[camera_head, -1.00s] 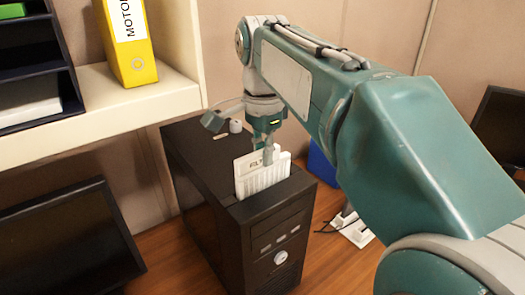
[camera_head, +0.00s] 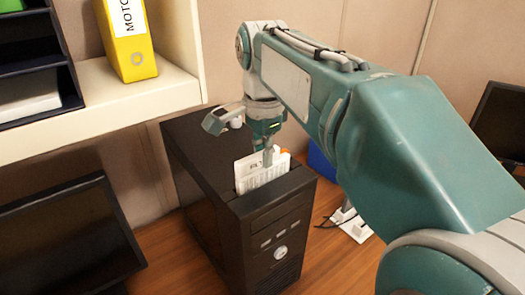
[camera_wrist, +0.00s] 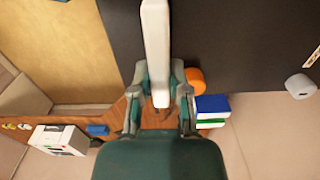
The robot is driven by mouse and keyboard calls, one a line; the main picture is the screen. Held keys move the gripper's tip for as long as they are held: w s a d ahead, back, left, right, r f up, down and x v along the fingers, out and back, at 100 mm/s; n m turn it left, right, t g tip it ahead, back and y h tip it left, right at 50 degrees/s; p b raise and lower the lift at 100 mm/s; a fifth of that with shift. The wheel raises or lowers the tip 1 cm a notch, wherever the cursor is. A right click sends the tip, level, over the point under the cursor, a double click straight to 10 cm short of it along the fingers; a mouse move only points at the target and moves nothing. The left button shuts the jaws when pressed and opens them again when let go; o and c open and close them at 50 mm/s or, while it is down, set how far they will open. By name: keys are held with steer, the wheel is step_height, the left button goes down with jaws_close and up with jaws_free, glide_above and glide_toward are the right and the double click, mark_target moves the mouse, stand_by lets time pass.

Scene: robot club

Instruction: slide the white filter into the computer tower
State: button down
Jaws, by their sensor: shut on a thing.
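The white filter (camera_head: 255,175) stands upright, partly sunk into a slot in the top of the black computer tower (camera_head: 230,200). Its upper part still shows above the top panel, and its lower part is hidden inside. My gripper (camera_head: 268,156) is above the tower's top and shut on the filter's upper edge. In the wrist view the filter (camera_wrist: 156,40) is a long white strip seen edge-on between the fingers of my gripper (camera_wrist: 159,82). The tower's dark top (camera_wrist: 235,35) lies below it.
An orange round object (camera_wrist: 195,80) sits close beside my gripper. A shelf (camera_head: 130,105) with a yellow binder (camera_head: 127,40) overhangs at the left. Dark monitors (camera_head: 65,240) stand at left and right. A blue item (camera_head: 321,160) is behind the tower.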

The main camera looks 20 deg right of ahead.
steer(key=shift+f, duration=0.95)
stand_by(0.6)
steer(key=c, duration=0.5)
jaws_free()
steer(key=shift+c, duration=0.2)
steer(key=shift+o, duration=0.3)
steer(key=o, duration=0.3)
steer(key=shift+o, duration=0.2)
steer(key=shift+r, duration=3.5)
